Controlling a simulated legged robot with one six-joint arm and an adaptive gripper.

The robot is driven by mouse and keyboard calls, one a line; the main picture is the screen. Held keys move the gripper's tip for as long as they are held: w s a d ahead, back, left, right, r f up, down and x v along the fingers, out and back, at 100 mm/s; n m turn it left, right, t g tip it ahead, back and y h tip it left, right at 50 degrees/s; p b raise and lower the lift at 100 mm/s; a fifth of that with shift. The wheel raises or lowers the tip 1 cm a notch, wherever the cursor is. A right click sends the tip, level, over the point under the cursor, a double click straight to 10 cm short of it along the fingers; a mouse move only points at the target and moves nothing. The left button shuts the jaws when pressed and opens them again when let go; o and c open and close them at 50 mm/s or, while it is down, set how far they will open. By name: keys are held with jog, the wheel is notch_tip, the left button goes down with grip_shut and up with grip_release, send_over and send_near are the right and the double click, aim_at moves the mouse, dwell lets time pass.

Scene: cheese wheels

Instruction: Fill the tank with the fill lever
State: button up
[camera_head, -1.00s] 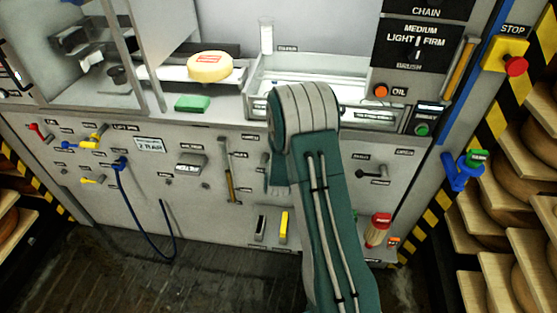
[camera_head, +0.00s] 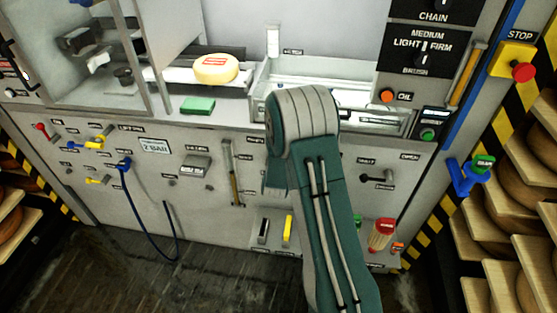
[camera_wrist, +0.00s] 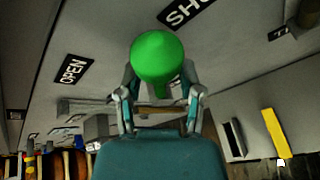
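In the wrist view, a green round knob (camera_wrist: 158,56) on a short green stem stands in front of the grey panel. Labels OPEN (camera_wrist: 74,70) and one starting SHU (camera_wrist: 187,12) are beside it. My gripper (camera_wrist: 160,80) has its two fingers spread, one on each side of the knob and stem. I cannot tell whether they touch it. In the head view my arm hides the gripper and most of the lever. A small green part (camera_head: 358,219) shows at my arm's right edge, low on the panel. The tank is not identifiable.
A dark lever (camera_head: 377,179) is right of my arm. A red-and-cream bottle (camera_head: 381,235) stands low on the right. A yellow pedal (camera_head: 287,230) is left of my arm. Cheese shelves (camera_head: 500,220) stand at the right. Dark floor (camera_head: 120,270) lies in front.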

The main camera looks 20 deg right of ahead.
jog(key=shift+r, duration=0.15)
jog(key=shift+s, duration=0.15)
jog(key=v, duration=1.1)
jog(key=shift+s+a, duration=0.2)
jog(key=shift+a, duration=0.05)
jog(key=shift+r, duration=0.1)
